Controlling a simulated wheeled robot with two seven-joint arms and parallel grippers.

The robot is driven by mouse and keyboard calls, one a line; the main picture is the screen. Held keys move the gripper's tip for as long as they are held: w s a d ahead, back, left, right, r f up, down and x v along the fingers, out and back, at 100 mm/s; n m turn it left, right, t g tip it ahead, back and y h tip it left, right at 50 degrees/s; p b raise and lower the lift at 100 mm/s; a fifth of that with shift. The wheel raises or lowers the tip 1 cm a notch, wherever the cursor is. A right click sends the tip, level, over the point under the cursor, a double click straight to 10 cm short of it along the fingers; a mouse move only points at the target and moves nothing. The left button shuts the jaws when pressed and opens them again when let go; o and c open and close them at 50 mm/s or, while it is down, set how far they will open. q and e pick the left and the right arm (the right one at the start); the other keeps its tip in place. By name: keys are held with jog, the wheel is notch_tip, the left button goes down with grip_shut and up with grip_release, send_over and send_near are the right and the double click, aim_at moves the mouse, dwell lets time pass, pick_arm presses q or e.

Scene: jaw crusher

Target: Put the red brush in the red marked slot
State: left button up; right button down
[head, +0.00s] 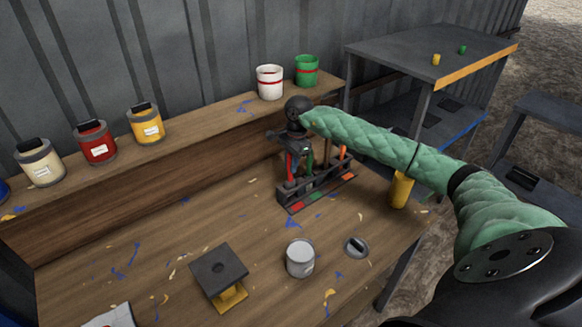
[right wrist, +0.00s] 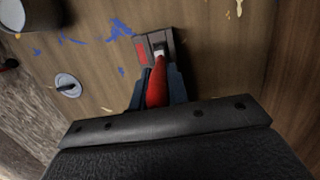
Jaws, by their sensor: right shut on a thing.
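My right gripper (head: 293,148) is over the left end of a dark brush rack (head: 322,194). It is shut on the red brush (head: 291,168), whose red handle (right wrist: 157,86) also shows between the fingers in the right wrist view. The brush is about upright, its lower end at the rack's red marked end, by the red label (right wrist: 140,52). I cannot tell how deep it sits in the slot. A green brush (head: 308,157) and an orange brush (head: 342,153) stand in the rack's other slots. My left gripper is out of view.
An open grey can (head: 300,258) and a round lid (head: 356,247) are in front of the rack. A black-topped yellow block (head: 219,270) is further left. Paint cans line the back shelf (head: 205,112). A yellow cylinder (head: 400,190) is right of the rack.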

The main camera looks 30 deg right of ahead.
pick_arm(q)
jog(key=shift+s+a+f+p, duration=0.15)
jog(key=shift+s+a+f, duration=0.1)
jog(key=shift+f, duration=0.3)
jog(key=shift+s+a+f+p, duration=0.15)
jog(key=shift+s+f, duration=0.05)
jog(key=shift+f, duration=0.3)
pick_arm(e)
jog(key=shift+f, duration=1.15)
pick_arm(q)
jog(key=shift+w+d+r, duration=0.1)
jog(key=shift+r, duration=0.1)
pick_arm(e)
jog(key=shift+f, duration=0.1)
jog(key=c, duration=1.4)
grip_release()
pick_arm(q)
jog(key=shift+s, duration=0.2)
pick_arm(e)
jog(key=shift+o, duration=0.2)
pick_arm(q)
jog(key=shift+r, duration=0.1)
